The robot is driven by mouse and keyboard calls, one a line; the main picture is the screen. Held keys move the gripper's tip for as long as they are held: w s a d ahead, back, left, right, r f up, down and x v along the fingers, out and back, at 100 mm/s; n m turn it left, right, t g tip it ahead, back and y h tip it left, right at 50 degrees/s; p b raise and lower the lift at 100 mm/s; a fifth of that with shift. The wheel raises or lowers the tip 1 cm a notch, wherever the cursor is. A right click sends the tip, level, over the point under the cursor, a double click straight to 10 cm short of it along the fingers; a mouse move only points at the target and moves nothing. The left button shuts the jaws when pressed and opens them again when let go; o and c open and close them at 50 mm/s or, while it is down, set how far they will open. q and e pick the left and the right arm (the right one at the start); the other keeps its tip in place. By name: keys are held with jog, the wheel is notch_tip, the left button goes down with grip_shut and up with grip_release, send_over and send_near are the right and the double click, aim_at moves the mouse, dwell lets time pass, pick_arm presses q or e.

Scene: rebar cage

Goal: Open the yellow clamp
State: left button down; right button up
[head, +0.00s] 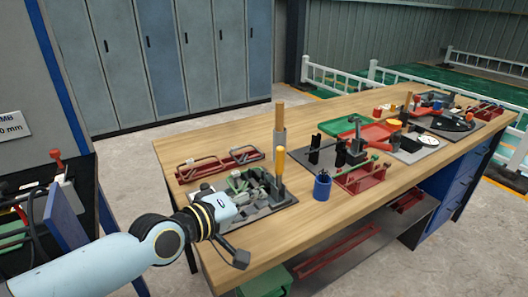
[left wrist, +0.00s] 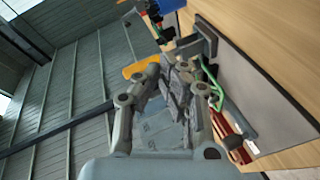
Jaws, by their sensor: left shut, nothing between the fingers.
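The yellow clamp handle (head: 281,163) stands upright near the front left of the wooden workbench, over a dark tray (head: 284,196). In the left wrist view a yellow-orange handle (left wrist: 140,66) shows just beyond the fingers, partly covered by one of them. My left gripper (head: 262,183) is over the tray, just left of the clamp. In the left wrist view the fingers (left wrist: 176,76) are shut with nothing held. I cannot tell whether they touch the clamp. The clamp's lower part is partly hidden. My right gripper is in neither view.
A blue cup (head: 322,185) and a red holder (head: 362,177) are to the right. Bare bench (head: 300,232) lies in front.

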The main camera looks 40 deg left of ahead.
pick_arm(q)
jog(key=w+a+r+n+t+y, duration=0.2)
jog(key=a+r+n+t+y, duration=0.15)
jog(key=a+n, duration=0.45)
jog(key=w+d+m, duration=0.1)
jog(key=w+d, duration=0.1)
jog(key=w, duration=0.7)
jog(key=shift+f+y, duration=0.35)
jog(key=shift+f, duration=0.05)
jog(key=shift+s+g, duration=0.1)
jog(key=shift+g, duration=0.15)
